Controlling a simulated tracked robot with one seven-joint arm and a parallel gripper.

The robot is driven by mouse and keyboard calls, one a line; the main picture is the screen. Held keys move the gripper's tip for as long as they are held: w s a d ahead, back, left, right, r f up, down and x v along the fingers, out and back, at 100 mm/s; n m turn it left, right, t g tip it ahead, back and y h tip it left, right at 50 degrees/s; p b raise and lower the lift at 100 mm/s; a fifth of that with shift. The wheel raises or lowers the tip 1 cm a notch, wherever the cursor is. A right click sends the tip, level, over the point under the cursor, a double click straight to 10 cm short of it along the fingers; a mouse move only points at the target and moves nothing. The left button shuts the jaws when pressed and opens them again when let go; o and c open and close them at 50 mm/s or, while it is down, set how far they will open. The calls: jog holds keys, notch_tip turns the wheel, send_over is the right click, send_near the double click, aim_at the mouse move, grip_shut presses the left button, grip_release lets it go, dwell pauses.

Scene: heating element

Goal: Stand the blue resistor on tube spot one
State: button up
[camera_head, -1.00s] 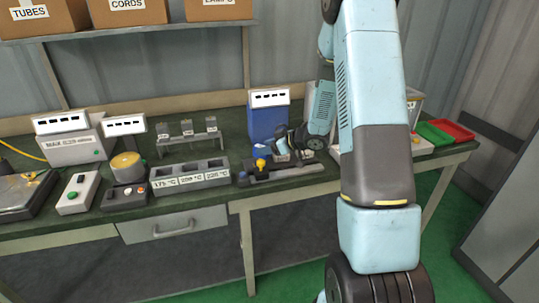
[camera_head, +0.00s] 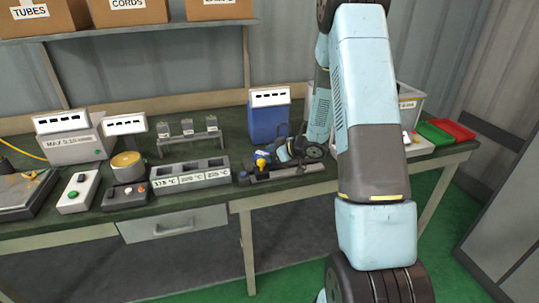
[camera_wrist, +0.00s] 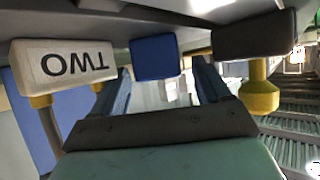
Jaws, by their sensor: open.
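My gripper (camera_head: 283,153) is low over the dark fixture (camera_head: 290,172) on the bench, beside a yellow knob (camera_head: 262,163). In the wrist view my gripper (camera_wrist: 160,68) has its two blue fingers apart. A blue block (camera_wrist: 155,57) shows at the gap between the fingertips; I cannot tell whether it is the blue resistor or whether the fingers touch it. A white block marked TWO (camera_wrist: 65,64), upside down on yellow posts, is to its left. A dark block (camera_wrist: 255,33) with a yellow knob below is to its right. I cannot make out tube spot one.
A blue unit (camera_head: 268,122) with a display stands close behind the fixture. A grey block with temperature labels (camera_head: 190,178) is to the left, with a small rack (camera_head: 188,137) behind. Green (camera_head: 435,134) and red (camera_head: 453,130) trays lie at the right. My arm hides part of the bench.

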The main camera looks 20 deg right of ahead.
jog(key=v, duration=1.1)
jog(key=shift+s+d+r, duration=0.2)
jog(key=shift+d+r, duration=0.05)
jog(key=shift+r, duration=0.05)
jog(key=s+d+r+m+t+h, duration=0.25)
jog(key=r+m+h, duration=0.25)
jog(key=r+h, duration=1)
jog(key=s+a+r+m+g+y, duration=0.1)
jog(key=s+a+r+y, duration=0.1)
jog(key=s, duration=0.7)
jog(key=s+a+r+m+g+y, duration=0.2)
jog(key=s+a+r, duration=0.2)
jog(key=s, duration=0.5)
jog(key=s+a+r+m+g+y, duration=0.1)
jog(key=s+a+r+g+y, duration=0.1)
jog(key=s, duration=0.7)
jog(key=shift+s+a+r, duration=0.3)
jog(key=shift+a+r, duration=0.3)
jog(key=shift+r, duration=0.1)
